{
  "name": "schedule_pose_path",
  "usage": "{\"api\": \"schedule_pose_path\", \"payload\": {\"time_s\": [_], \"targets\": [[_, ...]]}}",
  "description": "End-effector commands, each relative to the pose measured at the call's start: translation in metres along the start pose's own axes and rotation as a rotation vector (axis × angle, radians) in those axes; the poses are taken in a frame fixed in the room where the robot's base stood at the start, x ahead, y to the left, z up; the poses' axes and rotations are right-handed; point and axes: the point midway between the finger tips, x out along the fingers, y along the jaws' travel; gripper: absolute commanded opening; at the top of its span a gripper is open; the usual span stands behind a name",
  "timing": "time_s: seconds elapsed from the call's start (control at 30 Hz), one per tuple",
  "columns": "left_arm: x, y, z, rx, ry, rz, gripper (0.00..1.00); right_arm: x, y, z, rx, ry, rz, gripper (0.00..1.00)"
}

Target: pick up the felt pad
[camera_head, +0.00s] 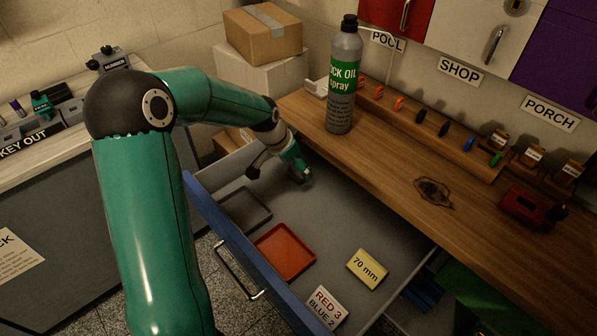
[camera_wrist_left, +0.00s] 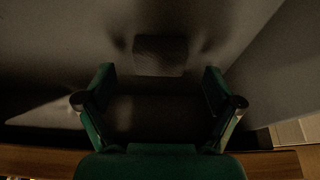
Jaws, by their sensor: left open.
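A small dark grey square that looks like the felt pad (camera_wrist_left: 160,54) lies flat on the drawer floor in the left wrist view. It is ahead of my left gripper (camera_wrist_left: 160,97), centred between the open fingers and apart from them. In the head view my left gripper (camera_head: 301,177) reaches down into the back corner of the open drawer (camera_head: 345,215), and I cannot make out the pad there, as the gripper hides that spot. My right gripper is not in view.
The drawer also holds a dark tray (camera_head: 268,215), a red tray (camera_head: 285,252), a yellow 70 mm block (camera_head: 367,269) and a white RED 3 BLUE 2 card (camera_head: 326,307). A spray can (camera_head: 344,90) stands on the wooden bench (camera_head: 375,165) beside the drawer.

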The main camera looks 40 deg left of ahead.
Motion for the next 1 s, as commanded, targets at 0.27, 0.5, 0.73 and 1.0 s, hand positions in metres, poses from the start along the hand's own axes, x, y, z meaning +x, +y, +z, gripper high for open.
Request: {"api": "schedule_pose_path", "payload": {"time_s": [0.27, 0.5, 0.73, 1.0], "targets": [[0.028, 0.0, 0.001, 0.001, 0.0, 0.0, 0.92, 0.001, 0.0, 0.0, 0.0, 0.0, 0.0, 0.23], [0.028, 0.0, 0.0, 0.001, 0.0, 0.0, 0.85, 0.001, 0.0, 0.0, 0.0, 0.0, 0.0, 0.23], [0.028, 0.0, 0.001, 0.001, 0.0, 0.0, 0.47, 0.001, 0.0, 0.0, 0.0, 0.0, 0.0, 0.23], [0.028, 0.0, 0.001, 0.001, 0.0, 0.0, 0.32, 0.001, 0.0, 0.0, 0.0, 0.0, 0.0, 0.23]]}}
